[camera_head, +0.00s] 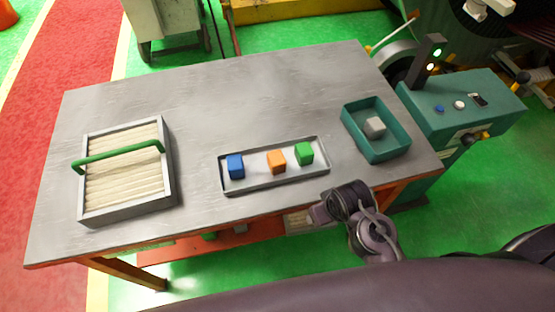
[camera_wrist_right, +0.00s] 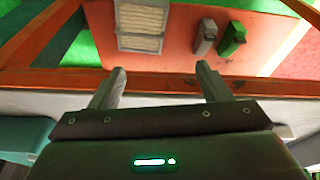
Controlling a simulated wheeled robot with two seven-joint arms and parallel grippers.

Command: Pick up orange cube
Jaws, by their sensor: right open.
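The orange cube (camera_head: 276,161) sits in a shallow grey tray (camera_head: 262,184) near the front of the table, between a blue cube (camera_head: 235,166) on its left and a green cube (camera_head: 304,153) on its right. My right arm comes in at the lower right of the head view, by the table's front edge, to the right of the tray and apart from it. In the right wrist view my right gripper (camera_wrist_right: 161,84) is open with nothing between its fingers. The cubes are not in that view. My left gripper is not in view.
A teal bin (camera_head: 376,153) holding a grey cube (camera_head: 375,127) stands at the table's right. A framed box with a green handle (camera_head: 118,157) stands at the left. A teal machine (camera_head: 462,105) is beyond the right edge. The table's back middle (camera_head: 235,100) is clear.

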